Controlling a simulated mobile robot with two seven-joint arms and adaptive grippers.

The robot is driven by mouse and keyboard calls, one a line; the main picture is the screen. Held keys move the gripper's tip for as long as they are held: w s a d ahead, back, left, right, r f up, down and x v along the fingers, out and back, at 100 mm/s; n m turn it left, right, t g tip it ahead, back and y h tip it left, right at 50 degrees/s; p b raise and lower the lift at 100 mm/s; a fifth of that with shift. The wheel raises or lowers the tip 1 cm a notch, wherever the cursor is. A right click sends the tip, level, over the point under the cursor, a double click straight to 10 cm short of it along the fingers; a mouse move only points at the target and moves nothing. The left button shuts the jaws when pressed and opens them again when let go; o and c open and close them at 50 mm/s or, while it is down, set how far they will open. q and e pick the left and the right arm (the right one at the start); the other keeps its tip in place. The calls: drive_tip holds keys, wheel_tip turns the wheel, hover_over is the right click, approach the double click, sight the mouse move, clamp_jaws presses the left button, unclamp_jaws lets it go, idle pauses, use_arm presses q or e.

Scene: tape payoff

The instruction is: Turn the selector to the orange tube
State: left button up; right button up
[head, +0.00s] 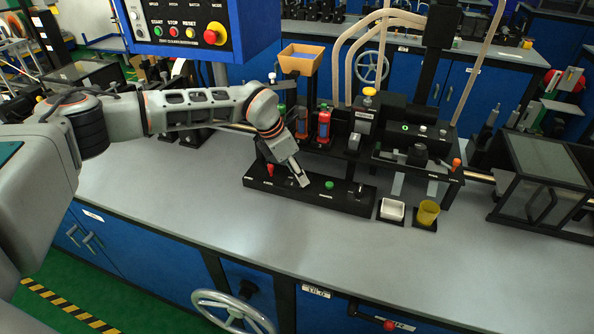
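My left gripper (301,182) reaches in from the left and points down at a long black control panel (340,200) on the bench. Its fingertips are close together at the panel's middle left; I cannot tell whether they are shut or hold a knob, as they hide what lies under them. The panel carries a red part (270,169), a green button (329,185) and a small dark knob (360,188) at its right. Its labels are too small to read. I cannot tell which part is the selector. Beige tubes (352,55) rise behind; no clearly orange tube shows. My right gripper is not in view.
Behind the panel stand an orange hopper (301,50), red cylinders (323,126) and a black raised unit (410,150). A white tray (392,210) and a yellow cup (428,212) sit right of the panel. The front bench top (240,225) is clear.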

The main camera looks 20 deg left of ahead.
use_arm(q)
clamp_jaws()
